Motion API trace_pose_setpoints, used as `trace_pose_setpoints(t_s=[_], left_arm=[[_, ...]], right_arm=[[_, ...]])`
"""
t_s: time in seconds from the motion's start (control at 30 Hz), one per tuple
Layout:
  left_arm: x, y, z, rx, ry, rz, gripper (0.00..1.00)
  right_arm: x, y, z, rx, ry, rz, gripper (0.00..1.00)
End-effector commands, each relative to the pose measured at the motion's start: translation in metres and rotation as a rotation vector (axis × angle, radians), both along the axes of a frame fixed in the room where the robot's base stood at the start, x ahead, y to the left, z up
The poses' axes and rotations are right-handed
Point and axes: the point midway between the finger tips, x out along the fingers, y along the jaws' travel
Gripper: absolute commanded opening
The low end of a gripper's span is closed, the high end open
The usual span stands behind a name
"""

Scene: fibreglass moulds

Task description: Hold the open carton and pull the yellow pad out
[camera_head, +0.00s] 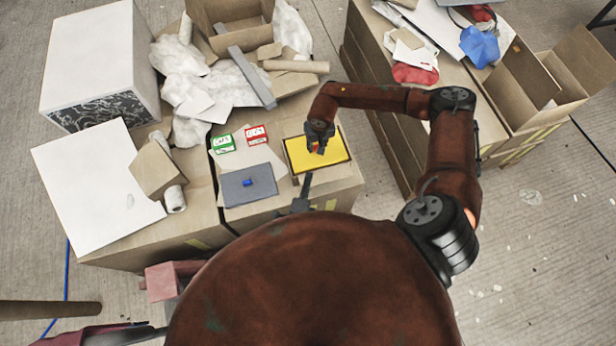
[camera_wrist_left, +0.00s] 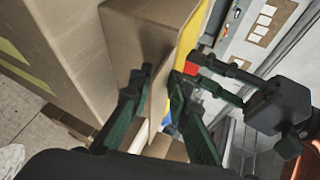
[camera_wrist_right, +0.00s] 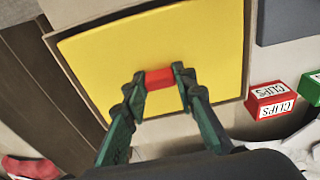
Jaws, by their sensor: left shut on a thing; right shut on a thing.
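The yellow pad (camera_head: 302,150) lies flat inside the shallow open brown carton (camera_head: 349,157) near the table's front right corner. A red tab (camera_wrist_right: 159,78) stands at the middle of the pad, which fills most of the right wrist view (camera_wrist_right: 205,40). My right gripper (camera_head: 319,146) reaches down from above and is shut on the red tab. My left gripper (camera_head: 307,178) is at the carton's near edge. In the left wrist view its fingers (camera_wrist_left: 161,84) are shut on the carton wall (camera_wrist_left: 150,40), beside the yellow pad (camera_wrist_left: 188,38).
A grey slab (camera_head: 262,192) with a small blue block lies left of the carton. A green clips box (camera_head: 222,144) and a red clips box (camera_head: 257,134) stand behind it. Crumpled wrapping and cardboard (camera_head: 205,85) crowd the back. A gap separates the right-hand table.

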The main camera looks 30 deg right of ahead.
Motion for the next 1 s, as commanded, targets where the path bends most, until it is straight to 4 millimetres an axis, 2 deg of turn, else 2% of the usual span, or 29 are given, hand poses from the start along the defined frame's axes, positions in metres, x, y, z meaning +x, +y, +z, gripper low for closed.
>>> trace_pose_setpoints(t_s=[0.03,1.0], left_arm=[[-0.002,0.004,-0.008,0.008,0.009,0.002,0.03],[-0.001,0.004,-0.007,0.008,0.009,0.003,0.03]], right_arm=[[0.000,0.000,0.003,0.000,-0.001,0.000,0.01],[0.000,0.000,0.049,0.000,-0.001,0.000,0.01]])
